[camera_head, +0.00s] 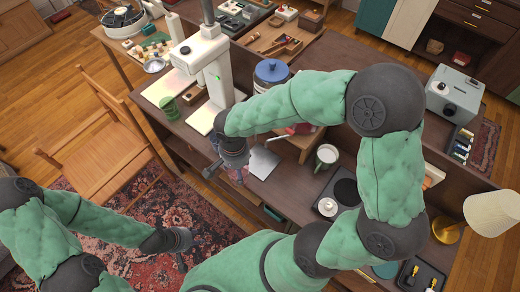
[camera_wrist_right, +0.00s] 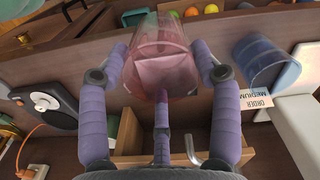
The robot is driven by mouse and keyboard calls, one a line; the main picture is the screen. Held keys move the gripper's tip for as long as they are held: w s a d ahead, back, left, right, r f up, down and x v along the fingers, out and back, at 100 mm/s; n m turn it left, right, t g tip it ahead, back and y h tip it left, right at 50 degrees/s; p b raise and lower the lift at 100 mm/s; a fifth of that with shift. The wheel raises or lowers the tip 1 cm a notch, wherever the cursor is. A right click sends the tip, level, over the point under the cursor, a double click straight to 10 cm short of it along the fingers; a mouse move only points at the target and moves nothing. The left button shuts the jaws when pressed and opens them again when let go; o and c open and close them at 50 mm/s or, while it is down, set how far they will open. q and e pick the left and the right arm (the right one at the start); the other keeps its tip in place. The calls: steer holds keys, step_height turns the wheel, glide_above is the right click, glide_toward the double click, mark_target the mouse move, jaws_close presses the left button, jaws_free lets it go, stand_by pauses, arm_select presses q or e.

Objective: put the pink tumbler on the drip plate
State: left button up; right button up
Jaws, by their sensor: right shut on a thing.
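The clear pink tumbler (camera_wrist_right: 160,60) is between the purple fingers of my right gripper (camera_wrist_right: 165,82) in the right wrist view. The fingers are shut on it, at its sides and below. In the head view my right gripper (camera_head: 232,170) is over the front edge of the dark counter, and the tumbler is mostly hidden by it. A white machine (camera_head: 212,70) stands at the back with a pale flat plate (camera_head: 203,118) at its foot; I cannot tell for certain that this is the drip plate. My left gripper (camera_head: 180,240) is low over the rug, apart from the counter; its jaw state is unclear.
A green cup (camera_head: 170,107) stands left of the pale plate. A blue jar (camera_head: 271,73) and a mug (camera_head: 326,155) stand to the right. A grey sheet (camera_head: 263,163) lies beside my right gripper. The right wrist view shows a blue cup (camera_wrist_right: 268,65) and an order card (camera_wrist_right: 250,101).

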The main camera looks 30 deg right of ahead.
steer(key=shift+w+d+f+b, duration=0.25)
steer(key=shift+w+d+f, duration=0.45)
steer(key=shift+d, duration=1.1)
steer(key=shift+w+d+f+b, duration=0.25)
steer(key=shift+w+d+f, duration=0.45)
steer(key=shift+d, duration=1.05)
steer(key=shift+w+d+f+b, duration=0.35)
steer(key=shift+w+d, duration=0.55)
steer(key=shift+d, duration=0.9)
steer(key=shift+f, duration=0.15)
steer(key=o, duration=1.4)
